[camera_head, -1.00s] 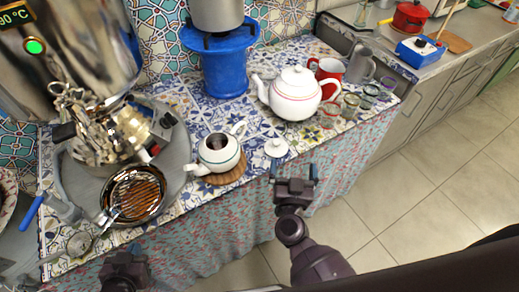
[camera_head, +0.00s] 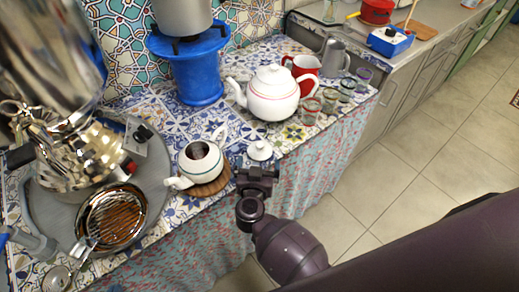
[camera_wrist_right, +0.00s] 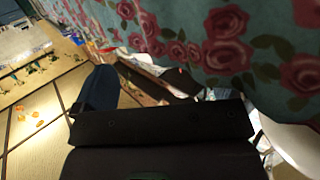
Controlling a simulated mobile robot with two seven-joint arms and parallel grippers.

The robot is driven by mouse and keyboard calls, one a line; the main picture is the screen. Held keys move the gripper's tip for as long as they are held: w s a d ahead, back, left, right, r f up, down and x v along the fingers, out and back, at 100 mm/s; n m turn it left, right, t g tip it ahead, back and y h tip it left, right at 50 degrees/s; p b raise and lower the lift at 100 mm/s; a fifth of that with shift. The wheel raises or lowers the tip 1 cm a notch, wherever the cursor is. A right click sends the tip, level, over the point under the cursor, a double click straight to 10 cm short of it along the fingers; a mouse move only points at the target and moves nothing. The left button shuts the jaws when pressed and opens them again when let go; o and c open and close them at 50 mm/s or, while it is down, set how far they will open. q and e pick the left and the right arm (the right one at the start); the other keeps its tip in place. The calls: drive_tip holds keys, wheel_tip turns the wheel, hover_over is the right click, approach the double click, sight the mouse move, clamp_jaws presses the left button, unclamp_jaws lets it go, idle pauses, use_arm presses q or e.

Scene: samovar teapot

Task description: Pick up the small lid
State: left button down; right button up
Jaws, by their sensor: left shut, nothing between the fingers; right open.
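The small white lid (camera_head: 260,151) lies near the table's front edge, to the right of the small open white teapot (camera_head: 200,160). Its lower part is hidden behind my right gripper in the head view. My right gripper (camera_head: 257,163) is open, with its two fingertips on either side of the lid in the picture. I cannot tell whether it touches the lid. The wrist view shows mostly dark gripper parts and rose-patterned cloth (camera_wrist_right: 225,40); I cannot make out the lid there. My left gripper is not in view.
A large white teapot (camera_head: 273,92) and several small glasses (camera_head: 310,109) stand behind and right of the lid. A blue stand (camera_head: 188,69) holds a grey pot. A shiny samovar (camera_head: 70,150) and a round pan (camera_head: 112,217) are at left.

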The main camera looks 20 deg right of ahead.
sight(260, 149)
drive_tip(key=x, duration=0.3)
drive_tip(key=b+x, duration=0.1)
drive_tip(key=x, duration=0.1)
drive_tip(key=shift+a+r, duration=0.15)
drive_tip(key=shift+r, duration=0.15)
drive_tip(key=c, duration=0.8)
drive_tip(key=shift+r, duration=0.1)
